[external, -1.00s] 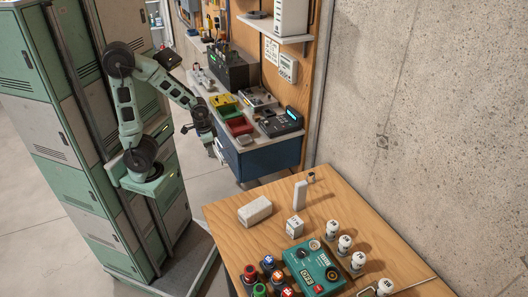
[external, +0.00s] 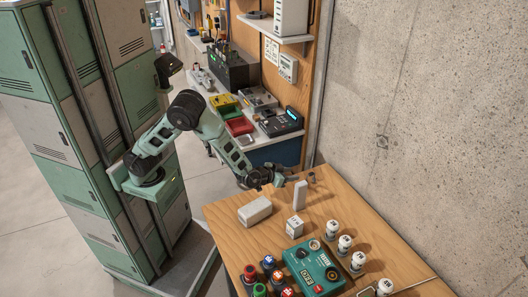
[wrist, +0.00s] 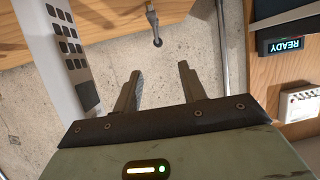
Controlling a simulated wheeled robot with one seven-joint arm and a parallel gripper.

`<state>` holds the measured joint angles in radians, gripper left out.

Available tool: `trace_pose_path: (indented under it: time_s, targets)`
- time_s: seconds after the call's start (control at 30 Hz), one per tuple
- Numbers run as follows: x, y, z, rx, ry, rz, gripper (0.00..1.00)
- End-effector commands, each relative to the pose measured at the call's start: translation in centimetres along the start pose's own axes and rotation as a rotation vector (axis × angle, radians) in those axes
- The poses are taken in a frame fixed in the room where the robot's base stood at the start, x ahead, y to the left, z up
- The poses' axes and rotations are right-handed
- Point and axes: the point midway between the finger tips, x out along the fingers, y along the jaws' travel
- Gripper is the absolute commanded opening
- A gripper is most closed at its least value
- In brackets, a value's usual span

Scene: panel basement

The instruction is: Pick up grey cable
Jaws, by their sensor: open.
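A thin dark grey piece (wrist: 152,20) with a small ring-like end shows at the top of the wrist view, against the wooden edge and the concrete wall. It looks like the cable, but I cannot be sure. A small dark item (external: 311,178) at the table's far edge in the external view may be the same thing. My gripper (wrist: 158,72) is open, with nothing between its fingers, and the grey piece lies beyond the fingertips. In the external view my gripper (external: 281,176) is above the table's far end, close to the white upright block.
The white upright block (external: 299,196) stands near the gripper; a keypad panel (wrist: 62,50) fills the wrist view's left. A pale box (external: 254,211), a small white box (external: 294,227), a green tester (external: 314,267) and several white-capped pieces occupy the wooden table (external: 226,226). The concrete wall (external: 420,110) is close on the right.

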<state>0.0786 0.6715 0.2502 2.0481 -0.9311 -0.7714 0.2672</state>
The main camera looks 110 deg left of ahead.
Motion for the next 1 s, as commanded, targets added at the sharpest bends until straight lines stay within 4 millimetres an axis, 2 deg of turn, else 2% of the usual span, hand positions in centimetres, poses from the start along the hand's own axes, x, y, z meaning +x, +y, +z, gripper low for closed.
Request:
trace_pose_path:
  time_s: [0.03,0.2,0.4,0.67,1.0]
  targets:
    - [1.2,-0.1,-0.1,0.001,0.000,-0.003,0.41]
    - [4.8,-0.1,-0.1,0.000,-0.002,-0.003,0.41]
    - [8.2,-0.1,-0.1,-0.001,-0.002,-0.001,0.41]
    - [10.1,0.0,-0.1,0.000,-0.001,0.000,0.41]
    - [14.4,0.1,0.1,0.000,-0.001,0.000,0.41]
